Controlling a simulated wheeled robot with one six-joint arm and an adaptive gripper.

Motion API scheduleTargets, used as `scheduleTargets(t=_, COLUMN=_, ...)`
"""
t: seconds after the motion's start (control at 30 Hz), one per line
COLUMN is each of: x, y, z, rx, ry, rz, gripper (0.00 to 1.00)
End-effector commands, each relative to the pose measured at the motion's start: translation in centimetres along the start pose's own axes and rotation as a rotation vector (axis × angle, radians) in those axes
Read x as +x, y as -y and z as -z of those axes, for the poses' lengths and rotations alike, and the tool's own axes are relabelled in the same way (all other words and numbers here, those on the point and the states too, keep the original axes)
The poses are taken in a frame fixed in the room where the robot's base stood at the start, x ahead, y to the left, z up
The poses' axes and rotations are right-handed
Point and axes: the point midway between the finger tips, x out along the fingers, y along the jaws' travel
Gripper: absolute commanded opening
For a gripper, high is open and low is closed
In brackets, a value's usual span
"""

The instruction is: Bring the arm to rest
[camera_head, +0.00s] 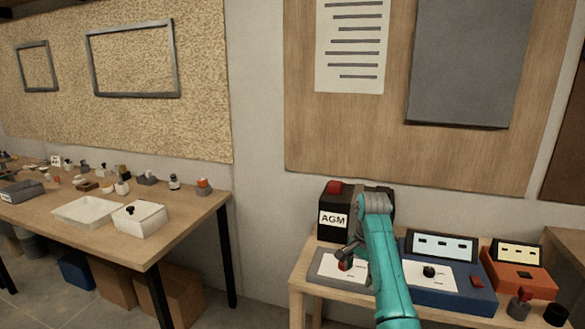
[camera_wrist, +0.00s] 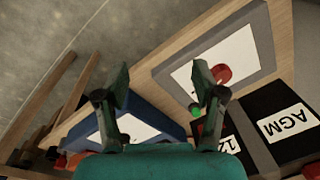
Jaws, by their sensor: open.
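My teal arm reaches up from the bottom of the head view, over the small wooden table. My gripper (camera_head: 350,250) is over the grey box's far part, in front of the black AGM battery (camera_head: 333,221), and the wrist partly hides the battery's right side. In the wrist view my gripper (camera_wrist: 161,72) shows two spread fingers with nothing between them. The right finger overlaps the grey box (camera_wrist: 262,40) near its red knob (camera_wrist: 221,74). I cannot tell whether it touches anything.
A blue device (camera_head: 450,299) with a screen and black knob stands right of the arm, with an orange device (camera_head: 515,278) beyond it. Floor shows between the tables.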

Motion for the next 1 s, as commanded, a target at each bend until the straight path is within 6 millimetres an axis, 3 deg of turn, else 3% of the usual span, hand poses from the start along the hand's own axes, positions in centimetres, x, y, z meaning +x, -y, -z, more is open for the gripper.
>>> scheduleTargets(t=0.27, x=4.7, y=-1.0, z=-0.6, rx=-0.033, ry=-0.026, rz=0.032, gripper=0.69)
scheduleTargets(t=0.47, x=9.8, y=-2.5, z=-1.5, rx=-0.072, ry=-0.061, rz=0.071, gripper=0.69)
scheduleTargets(t=0.7, x=18.2, y=-6.1, z=-4.0, rx=-0.15, ry=-0.135, rz=0.145, gripper=0.69)
scheduleTargets(t=1.0, x=26.6, y=-12.4, z=-8.5, rx=-0.252, ry=-0.243, rz=0.234, gripper=0.69)
